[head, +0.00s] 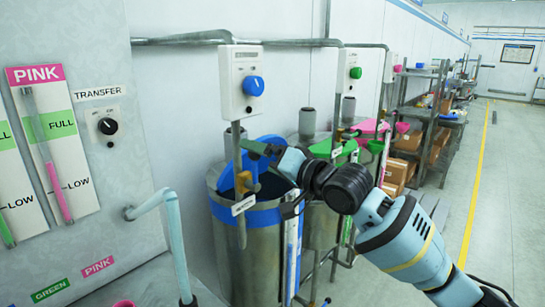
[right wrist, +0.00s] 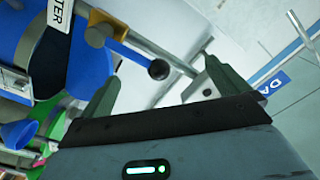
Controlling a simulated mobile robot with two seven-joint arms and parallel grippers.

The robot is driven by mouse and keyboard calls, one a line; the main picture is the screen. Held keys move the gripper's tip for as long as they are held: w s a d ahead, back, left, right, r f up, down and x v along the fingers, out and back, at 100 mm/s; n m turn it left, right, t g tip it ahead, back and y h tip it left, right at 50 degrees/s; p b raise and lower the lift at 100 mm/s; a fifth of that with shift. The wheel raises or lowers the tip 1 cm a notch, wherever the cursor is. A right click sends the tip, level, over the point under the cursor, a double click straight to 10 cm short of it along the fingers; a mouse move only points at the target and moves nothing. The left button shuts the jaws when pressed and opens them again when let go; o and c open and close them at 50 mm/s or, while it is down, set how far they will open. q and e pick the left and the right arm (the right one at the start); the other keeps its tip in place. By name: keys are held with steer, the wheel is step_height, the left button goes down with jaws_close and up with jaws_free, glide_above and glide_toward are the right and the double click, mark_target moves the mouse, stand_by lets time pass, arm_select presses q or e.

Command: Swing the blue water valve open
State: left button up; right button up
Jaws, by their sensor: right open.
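The blue water valve shows in the right wrist view as a blue lever (right wrist: 128,52) with a black ball end, joined to a brass body (right wrist: 97,34). A white label (right wrist: 60,10) ending in "TER" is beside it. In the head view, the brass fitting (head: 243,182) is at the front of the blue-rimmed steel drum (head: 232,240). My right gripper (head: 262,150) is just above it and partly covers the area. In the wrist view, the open right gripper (right wrist: 165,85) has the ball end between its fingertips, with no visible contact. My left gripper is out of view.
A white control box with a blue knob (head: 253,86) hangs above the drum, near my right gripper. Drums with green and pink parts stand behind. A panel with a TRANSFER knob (head: 107,126) is at left. The floor at right is mostly clear, with a yellow line (head: 475,200).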

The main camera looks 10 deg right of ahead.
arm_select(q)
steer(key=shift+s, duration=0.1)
arm_select(e)
steer(key=v, duration=0.5)
steer(key=shift+f, duration=0.1)
